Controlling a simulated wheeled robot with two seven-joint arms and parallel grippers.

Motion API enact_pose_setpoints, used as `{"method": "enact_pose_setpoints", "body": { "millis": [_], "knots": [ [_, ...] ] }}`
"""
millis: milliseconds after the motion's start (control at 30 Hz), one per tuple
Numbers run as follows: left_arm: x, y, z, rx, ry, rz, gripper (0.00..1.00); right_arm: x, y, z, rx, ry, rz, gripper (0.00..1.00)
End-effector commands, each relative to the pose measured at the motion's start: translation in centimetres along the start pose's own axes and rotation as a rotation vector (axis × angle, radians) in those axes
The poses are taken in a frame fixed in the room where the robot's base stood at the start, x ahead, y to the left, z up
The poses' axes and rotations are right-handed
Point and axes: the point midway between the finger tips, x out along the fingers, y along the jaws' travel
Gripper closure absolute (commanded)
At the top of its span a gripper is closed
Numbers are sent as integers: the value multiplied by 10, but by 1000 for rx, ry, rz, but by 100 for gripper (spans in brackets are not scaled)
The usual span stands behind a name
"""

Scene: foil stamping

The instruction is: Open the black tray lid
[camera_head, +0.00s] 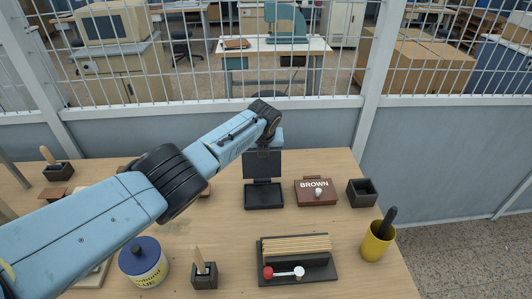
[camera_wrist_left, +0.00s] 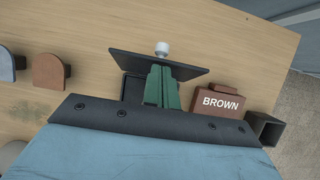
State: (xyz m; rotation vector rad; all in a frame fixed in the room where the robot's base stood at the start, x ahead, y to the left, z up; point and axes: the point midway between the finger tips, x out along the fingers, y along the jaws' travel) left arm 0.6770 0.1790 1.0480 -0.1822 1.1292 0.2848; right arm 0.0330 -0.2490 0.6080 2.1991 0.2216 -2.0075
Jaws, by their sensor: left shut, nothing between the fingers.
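The black tray (camera_head: 264,197) sits on the wooden table in the middle of the head view. Its dark lid (camera_head: 262,164) stands raised, roughly upright, at the tray's far side. In the left wrist view the lid (camera_wrist_left: 187,70) is a dark panel with a pale knob (camera_wrist_left: 162,48) at its far side, and part of the tray (camera_wrist_left: 132,90) shows below it. My left gripper's green fingers (camera_wrist_left: 162,88) are shut and empty, overlapping the lid in that view; I cannot tell whether they touch it. In the head view the fingers are hidden. My right gripper is not in view.
A brown box marked BROWN (camera_head: 316,192) and a black open box (camera_head: 361,193) stand right of the tray. Nearer are a black stand (camera_head: 325,274), a yellow cup (camera_head: 376,243), a blue-lidded tub (camera_head: 143,263) and a small dark holder (camera_head: 204,275). A wire-mesh partition stands behind the table.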

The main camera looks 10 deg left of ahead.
Motion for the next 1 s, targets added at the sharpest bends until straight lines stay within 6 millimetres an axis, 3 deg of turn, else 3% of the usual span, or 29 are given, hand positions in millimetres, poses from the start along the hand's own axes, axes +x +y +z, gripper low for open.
{"method": "enact_pose_setpoints", "body": {
  "millis": [767, 1000],
  "knots": [
    [1, 3, 0, 0, 0, 0, 100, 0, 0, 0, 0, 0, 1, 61],
    [-11, 2, 2, 2, -1, -2, 100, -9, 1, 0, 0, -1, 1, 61]
  ]
}}
